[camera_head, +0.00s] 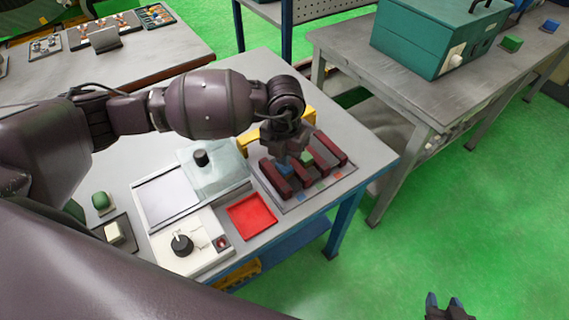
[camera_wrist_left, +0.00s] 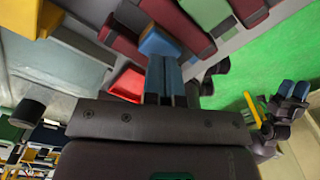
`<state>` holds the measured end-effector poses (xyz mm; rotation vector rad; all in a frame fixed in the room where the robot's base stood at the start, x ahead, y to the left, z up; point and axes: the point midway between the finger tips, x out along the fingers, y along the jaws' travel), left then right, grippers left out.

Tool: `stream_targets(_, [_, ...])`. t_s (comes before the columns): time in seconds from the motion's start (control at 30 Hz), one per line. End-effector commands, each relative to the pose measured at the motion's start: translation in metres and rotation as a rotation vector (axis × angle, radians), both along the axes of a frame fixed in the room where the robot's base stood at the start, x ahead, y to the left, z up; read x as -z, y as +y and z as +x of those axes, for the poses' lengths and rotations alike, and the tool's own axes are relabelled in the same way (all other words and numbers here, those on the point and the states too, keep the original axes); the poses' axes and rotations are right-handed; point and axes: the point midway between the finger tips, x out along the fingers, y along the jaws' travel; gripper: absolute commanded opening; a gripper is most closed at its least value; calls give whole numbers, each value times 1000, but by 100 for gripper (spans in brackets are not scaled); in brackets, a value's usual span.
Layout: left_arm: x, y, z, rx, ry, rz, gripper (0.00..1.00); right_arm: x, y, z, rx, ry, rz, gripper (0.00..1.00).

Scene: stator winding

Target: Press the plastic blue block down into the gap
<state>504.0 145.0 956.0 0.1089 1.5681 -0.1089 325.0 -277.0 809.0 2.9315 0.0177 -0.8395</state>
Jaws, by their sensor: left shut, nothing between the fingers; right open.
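The blue block (camera_head: 284,170) sits low among the dark red bars (camera_head: 274,178) of the grey fixture at the table's right side. In the left wrist view the blue block (camera_wrist_left: 157,43) lies just beyond my fingertips, between dark red bars. My left gripper (camera_head: 285,157) is shut and empty, pointing down right at the blue block; its blue-tipped fingers (camera_wrist_left: 168,62) show in the wrist view. Whether they touch the block I cannot tell. How deep the block sits is unclear. My right gripper (camera_head: 447,304) is open, low at the right over the green floor.
A green block (camera_head: 306,157) sits between neighbouring dark red bars. A red tray (camera_head: 251,216), a white panel with a black knob (camera_head: 181,243) and a pale glassy plate (camera_head: 222,176) lie left of the fixture. A yellow piece (camera_head: 247,142) stands behind it.

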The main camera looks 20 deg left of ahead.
Motion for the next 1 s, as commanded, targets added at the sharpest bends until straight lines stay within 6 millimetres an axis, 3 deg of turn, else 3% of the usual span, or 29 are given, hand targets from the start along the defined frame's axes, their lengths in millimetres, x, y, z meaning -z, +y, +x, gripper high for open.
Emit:
stream_targets(0.5, [-36,0,0,0,-2,0,0,-31,1,7,-2,-23,0,43])
stream_targets(0.8, [-54,0,0,1,-1,0,0,-37,0,0,1,-10,0,43])
stream_targets(1.0, [-54,0,0,0,0,0,0,-36,0,-1,3,-7,0,43])
